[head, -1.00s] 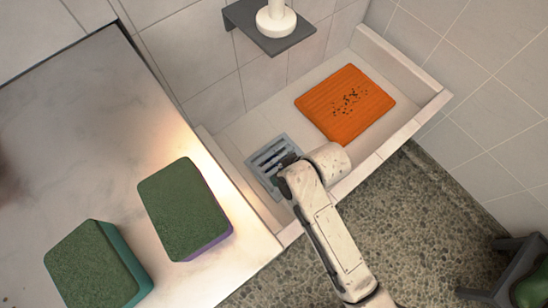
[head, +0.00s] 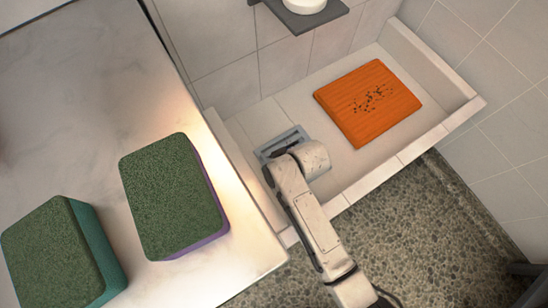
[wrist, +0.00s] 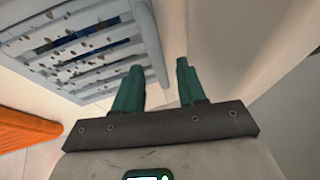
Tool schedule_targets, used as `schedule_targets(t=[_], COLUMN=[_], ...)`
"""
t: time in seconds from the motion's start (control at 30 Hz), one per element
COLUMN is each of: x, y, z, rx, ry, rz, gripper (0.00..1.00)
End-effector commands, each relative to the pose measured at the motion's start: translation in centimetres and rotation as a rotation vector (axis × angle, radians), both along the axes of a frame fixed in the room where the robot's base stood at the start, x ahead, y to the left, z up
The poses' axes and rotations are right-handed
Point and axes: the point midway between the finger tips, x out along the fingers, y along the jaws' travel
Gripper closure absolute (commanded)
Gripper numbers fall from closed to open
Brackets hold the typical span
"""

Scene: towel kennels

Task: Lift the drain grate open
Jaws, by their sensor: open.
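The drain grate (head: 284,138) is a grey-blue slatted piece in the shallow tiled basin, largely covered by my arm in the head view. In the wrist view its speckled slats (wrist: 85,50) fill the upper left, with dark blue gaps between them. A pale blue bar (wrist: 147,35) along its side runs down towards the gap between my fingers. My gripper (wrist: 160,66) is open, with two teal fingers apart beside this bar. I cannot tell whether they touch it, nor whether the grate is tilted. My arm hides the fingers in the head view.
An orange ribbed mat (head: 368,102) with dark specks lies right of the grate in the basin; a raised rim (head: 400,160) bounds the basin's front. A pale counter (head: 95,100) on the left carries two green-topped sponges (head: 172,195). A grey shelf (head: 305,20) sticks out from the wall.

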Motion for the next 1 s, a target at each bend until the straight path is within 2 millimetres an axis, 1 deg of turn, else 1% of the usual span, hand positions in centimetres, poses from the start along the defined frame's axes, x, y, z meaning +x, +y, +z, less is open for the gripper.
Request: schedule_targets(t=[0.3, 0.7, 1.0], x=[0.05, 0.03, 0.03], y=[0.06, 0.05, 0.03], z=[-0.15, -0.15, -0.16], rx=[0.0, 0.0, 0.0], ry=[0.0, 0.0, 0.0], rz=[-0.001, -0.001, -0.001], gripper=[0.61, 0.99, 1.0])
